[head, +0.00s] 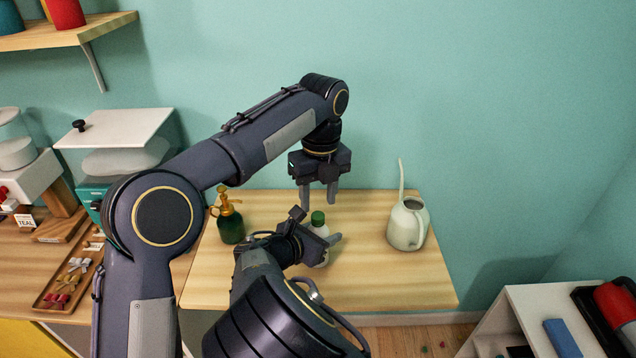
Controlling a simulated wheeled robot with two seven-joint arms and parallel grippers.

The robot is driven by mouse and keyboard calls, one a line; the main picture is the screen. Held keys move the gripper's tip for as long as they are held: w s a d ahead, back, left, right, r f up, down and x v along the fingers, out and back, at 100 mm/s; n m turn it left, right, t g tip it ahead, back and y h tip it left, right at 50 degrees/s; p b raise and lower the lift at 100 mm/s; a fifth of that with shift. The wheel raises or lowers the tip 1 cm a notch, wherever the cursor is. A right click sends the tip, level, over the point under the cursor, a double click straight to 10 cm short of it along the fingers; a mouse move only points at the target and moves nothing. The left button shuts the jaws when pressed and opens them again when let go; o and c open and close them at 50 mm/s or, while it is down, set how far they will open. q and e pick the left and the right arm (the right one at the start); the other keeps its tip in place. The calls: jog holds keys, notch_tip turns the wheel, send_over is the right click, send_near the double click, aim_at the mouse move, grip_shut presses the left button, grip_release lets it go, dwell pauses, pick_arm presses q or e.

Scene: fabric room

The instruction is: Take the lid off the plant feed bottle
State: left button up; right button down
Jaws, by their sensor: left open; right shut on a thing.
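The plant feed bottle (323,230) is white with a green lid (318,217) and stands upright on the wooden table (390,284). My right gripper (325,244) is shut on the bottle's body from the front left, and it hides part of the bottle. The lid sits on top of the bottle, clear of the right fingers. My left gripper (318,195) is open and points down, with its fingers just above and behind the lid. No contact between the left fingers and the lid can be seen.
A green spray bottle (230,222) with a brass top stands left of the bottle. A pale watering can (407,224) stands to the right. The table's right front is clear. A wooden tray with bows (70,282) lies on the left counter. A white shelf unit (530,305) stands lower right.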

aim_at(318, 215)
pick_arm(q)
jog(key=shift+r+n, duration=0.75)
jog(key=shift+n, duration=0.15)
jog(key=shift+w+r+n+t, duration=0.1)
jog(key=shift+r+n+t, duration=0.2)
jog(key=shift+r+n, duration=0.7)
jog(key=shift+f, duration=3.85)
jog(key=c, duration=0.9)
jog(key=o, duration=1)
